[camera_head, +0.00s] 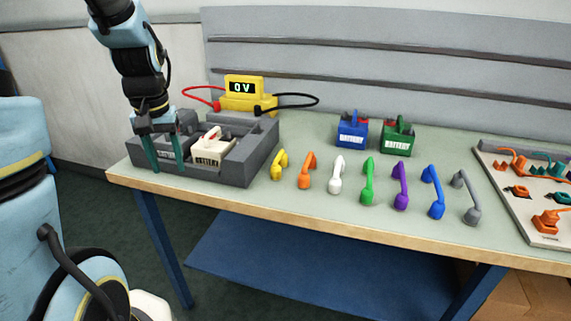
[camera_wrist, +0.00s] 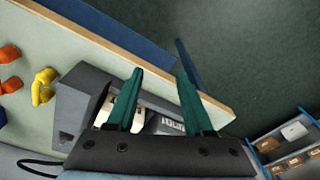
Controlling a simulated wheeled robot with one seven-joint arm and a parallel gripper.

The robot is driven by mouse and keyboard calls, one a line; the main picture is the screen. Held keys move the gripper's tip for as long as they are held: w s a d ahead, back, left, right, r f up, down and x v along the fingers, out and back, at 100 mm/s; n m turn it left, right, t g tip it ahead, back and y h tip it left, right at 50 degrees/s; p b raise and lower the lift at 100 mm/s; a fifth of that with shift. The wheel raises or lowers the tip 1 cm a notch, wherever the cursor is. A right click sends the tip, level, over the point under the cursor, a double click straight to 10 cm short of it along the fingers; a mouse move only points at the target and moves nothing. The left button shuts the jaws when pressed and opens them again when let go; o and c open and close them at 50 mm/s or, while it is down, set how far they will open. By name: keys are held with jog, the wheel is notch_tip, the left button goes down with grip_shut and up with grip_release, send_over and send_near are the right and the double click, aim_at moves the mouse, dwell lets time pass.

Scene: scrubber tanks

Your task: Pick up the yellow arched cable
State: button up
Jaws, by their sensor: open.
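The yellow arched cable (camera_head: 279,164) stands on the table just right of the grey battery tray, first in a row of arched cables. It also shows at the left of the wrist view (camera_wrist: 43,85), beside an orange one. My gripper (camera_head: 168,168) is open, its two green fingers pointing down at the front left of the tray, left of and apart from the yellow cable. In the wrist view my gripper (camera_wrist: 160,80) has nothing between its fingertips. The fingers cover part of the tray and of a battery label.
The grey tray (camera_head: 240,166) holds a white battery (camera_head: 211,150). A yellow meter (camera_head: 243,95) with red and black leads stands behind it. The orange cable (camera_head: 307,170) is close right of the yellow one. Blue (camera_head: 352,131) and green (camera_head: 397,136) batteries stand behind the row.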

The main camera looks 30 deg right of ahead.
aim_at(280, 153)
jog(key=w+d+m, duration=0.1)
jog(key=d, duration=0.3)
jog(key=w+d+r, duration=0.1)
jog(key=w+d, duration=0.1)
jog(key=d, duration=0.3)
jog(key=w+d+m+p, duration=0.1)
jog(key=d, duration=0.4)
jog(key=shift+w+r+m+y, duration=0.15)
jog(key=shift+r+m+y, duration=0.1)
jog(key=shift+m+y, duration=0.05)
jog(key=s+d+m+y+p, duration=0.1)
jog(key=s+d+m, duration=0.15)
jog(key=d, duration=1.35)
jog(key=shift+t, duration=0.3)
jog(key=shift+w+a+f+p, duration=0.3)
jog(key=shift+f+p, duration=0.4)
jog(key=shift+f, duration=0.95)
jog(key=shift+w+a+f+p, duration=0.15)
jog(key=shift+w+f+p, duration=0.4)
jog(key=shift+f, duration=1.1)
jog(key=shift+w+a+f+p, duration=0.1)
jog(key=shift+a+f+p, duration=0.15)
jog(key=shift+f+p, duration=1.05)
jog(key=shift+f+b, duration=0.35)
jog(key=shift+b, duration=0.05)
grip_shut()
